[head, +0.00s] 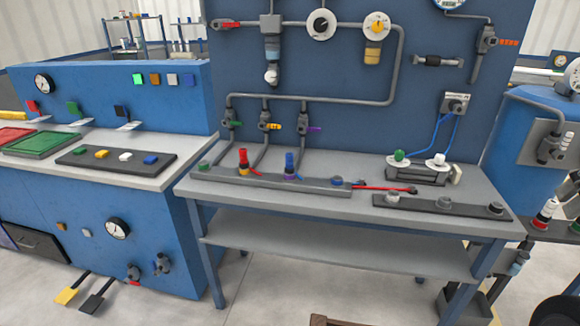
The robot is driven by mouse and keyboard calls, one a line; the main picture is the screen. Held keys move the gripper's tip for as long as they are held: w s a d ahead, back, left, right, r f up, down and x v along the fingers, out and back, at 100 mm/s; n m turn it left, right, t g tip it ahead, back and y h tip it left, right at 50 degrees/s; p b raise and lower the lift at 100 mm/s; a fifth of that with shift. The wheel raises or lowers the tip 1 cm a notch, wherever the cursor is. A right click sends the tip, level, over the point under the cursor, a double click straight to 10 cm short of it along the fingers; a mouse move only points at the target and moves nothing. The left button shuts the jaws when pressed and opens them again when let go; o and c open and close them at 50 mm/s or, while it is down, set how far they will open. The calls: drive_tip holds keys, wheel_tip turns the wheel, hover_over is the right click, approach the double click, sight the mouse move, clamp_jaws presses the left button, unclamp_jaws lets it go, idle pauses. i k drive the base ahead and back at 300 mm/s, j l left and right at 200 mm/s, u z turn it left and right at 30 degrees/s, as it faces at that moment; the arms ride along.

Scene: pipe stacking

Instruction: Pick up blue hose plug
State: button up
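The blue hose plug (289,161) stands upright in the long grey rail (215,179) at the front of the workbench. A purple ring shows at its base, and a short blue strip lies beside it on the right. A red plug (243,157) with a yellow ring at its base stands in the same rail to the left. Low green (204,166) and blue (337,181) caps sit further along the rail. My gripper is not in view.
The workbench (350,168) has a blue back panel with grey pipes and valves above the rail. A red-handled tool (385,189) lies right of the rail. A second dark rail (465,209) holds grey caps. A blue console (110,90) stands at the left.

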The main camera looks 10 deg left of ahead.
sight(289, 169)
drive_tip(key=i+j+u, duration=0.6)
drive_tip(key=i, duration=0.3)
drive_tip(key=j, duration=0.1)
